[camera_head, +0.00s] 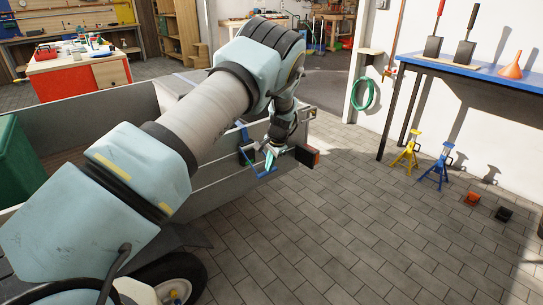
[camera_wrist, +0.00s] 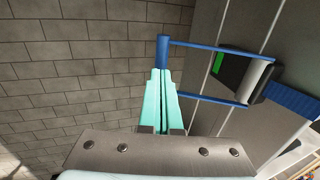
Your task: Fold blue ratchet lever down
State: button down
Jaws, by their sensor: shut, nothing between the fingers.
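The blue ratchet lever (camera_wrist: 205,45) shows in the wrist view as a frame of two thin blue rods with a thicker blue crossbar at its left end. Its other end joins the ratchet body (camera_wrist: 254,80), which has a grey roller and a green patch. In the head view the lever (camera_head: 266,175) sticks out from the trailer's side. My gripper (camera_wrist: 161,72) has its mint-green fingers together and empty. Their tips are at the crossbar's lower end; I cannot tell whether they touch it. In the head view my gripper (camera_head: 269,157) is partly hidden by my wrist.
A blue strap (camera_wrist: 293,99) runs from the ratchet along the grey trailer wall (camera_head: 222,188). Paved floor (camera_head: 340,225) is open to the right. Yellow (camera_head: 406,155) and blue (camera_head: 437,168) stands are near a blue-topped bench (camera_head: 470,72).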

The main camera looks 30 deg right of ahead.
jog(key=shift+w+f, duration=0.15)
jog(key=shift+f, duration=0.3)
jog(key=shift+f, duration=0.1)
jog(key=w+a+f+t+y+b, duration=0.1)
jog(key=w+f+t+b, duration=0.6)
jog(key=b, duration=1.1)
jog(key=shift+w+a+f+t+y+b, duration=0.15)
jog(key=shift+a+f+t+y+b, duration=0.4)
jog(key=shift+f, duration=1.05)
jog(key=shift+d, duration=0.3)
